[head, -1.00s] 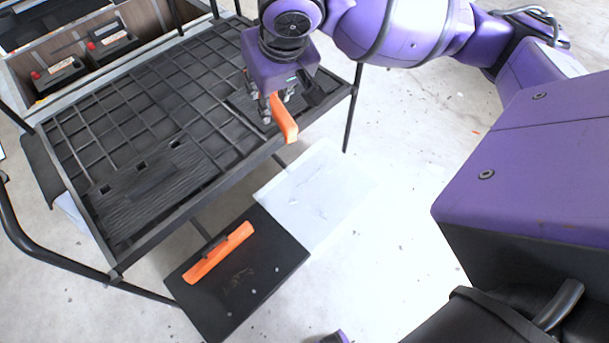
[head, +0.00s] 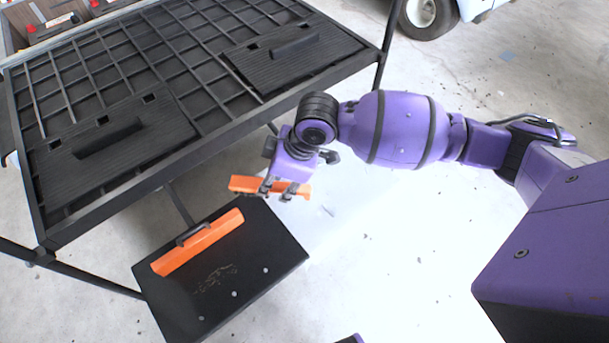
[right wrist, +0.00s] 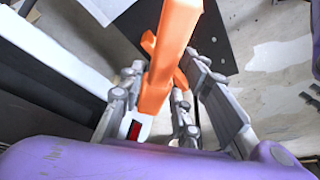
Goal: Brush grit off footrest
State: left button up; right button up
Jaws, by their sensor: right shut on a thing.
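A black flat-topped slab (head: 270,250) on the floor seems to be the footrest. Brownish grit-like marks (head: 214,279) and several pale spots lie on its top. An orange bar with a dark handle (head: 200,241) lies along its left part. My right gripper (head: 278,189) is shut on an orange-handled tool (head: 243,184) and holds it above the slab's far right corner. The tool also shows in the right wrist view (right wrist: 172,50), where the slab lies beyond it. The tool's working end is hard to make out. My left gripper is not in view.
A large black gridded frame (head: 160,198) on legs stands at the upper left, with two ribbed panels (head: 105,140) set in it. A pale sheet (head: 335,215) on the floor right of the slab is washed out. A wheel (head: 428,14) stands at the back.

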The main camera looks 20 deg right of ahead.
pick_arm(q)
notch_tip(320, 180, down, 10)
jog(key=b, duration=0.9)
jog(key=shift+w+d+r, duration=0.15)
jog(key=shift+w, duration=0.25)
pick_arm(e)
jog(key=a+f+n+g, duration=0.1)
jog(key=f+n, duration=0.2)
jog(key=f, duration=0.7)
jog(key=a+f+n+g, duration=0.1)
jog(key=a+f+n, duration=0.1)
jog(key=f, duration=0.8)
jog(key=shift+w+a+f+n, duration=0.25)
jog(key=shift+w+f+n, duration=0.2)
jog(key=shift+n, duration=0.25)
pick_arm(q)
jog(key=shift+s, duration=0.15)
pick_arm(e)
jog(key=shift+r, duration=0.1)
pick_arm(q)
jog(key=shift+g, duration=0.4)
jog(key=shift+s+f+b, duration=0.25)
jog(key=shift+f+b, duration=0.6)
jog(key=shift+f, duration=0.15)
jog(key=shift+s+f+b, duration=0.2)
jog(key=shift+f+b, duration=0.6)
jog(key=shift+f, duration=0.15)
pick_arm(e)
jog(key=shift+f, duration=4.1)
